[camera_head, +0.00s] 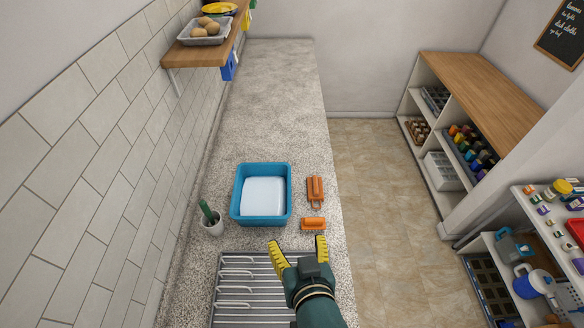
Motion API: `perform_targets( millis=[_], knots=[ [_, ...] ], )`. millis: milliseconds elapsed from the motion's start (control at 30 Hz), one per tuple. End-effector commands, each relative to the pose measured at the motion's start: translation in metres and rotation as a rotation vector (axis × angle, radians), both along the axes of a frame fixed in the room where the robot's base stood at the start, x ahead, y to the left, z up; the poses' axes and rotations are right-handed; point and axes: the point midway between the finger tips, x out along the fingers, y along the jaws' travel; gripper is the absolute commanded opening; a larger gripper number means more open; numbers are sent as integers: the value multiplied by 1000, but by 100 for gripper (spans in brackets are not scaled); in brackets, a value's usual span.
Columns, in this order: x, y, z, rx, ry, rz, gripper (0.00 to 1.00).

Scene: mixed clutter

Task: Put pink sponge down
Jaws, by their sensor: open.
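My gripper (298,243) is open, with its yellow fingers spread wide above the speckled counter (275,110). Nothing shows held between the fingertips. I cannot make out a pink sponge in this view. A small orange brush-like item (313,224) lies on the counter just beyond the right fingertip. A longer orange item with a handle (315,189) lies farther away. A blue basin (237,214) with a white inside stands to the left of both.
A ribbed metal rack (234,300) lies under and left of my gripper. A wall shelf (195,55) overhangs the far left. The far counter is clear. Stocked shelving (475,85) stands right.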

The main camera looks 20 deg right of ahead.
Motion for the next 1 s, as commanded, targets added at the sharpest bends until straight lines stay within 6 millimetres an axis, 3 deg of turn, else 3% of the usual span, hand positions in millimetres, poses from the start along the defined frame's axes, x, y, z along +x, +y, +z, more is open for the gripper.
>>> perform_targets(
  millis=[33, 100, 200, 300, 433, 733, 1000],
  knots=[
    [15, 4, 57, -20, -151, 20, 78],
    [23, 9, 134, -51, -357, 44, 78],
    [14, 15, 229, -93, -613, 64, 78],
    [-5, 19, 291, -123, -790, 72, 78],
    [-18, 21, 321, -140, -882, 74, 78],
    [-18, 21, 322, -140, -883, 74, 78],
    [-18, 20, 403, -124, -884, 72, 78]
  ],
)
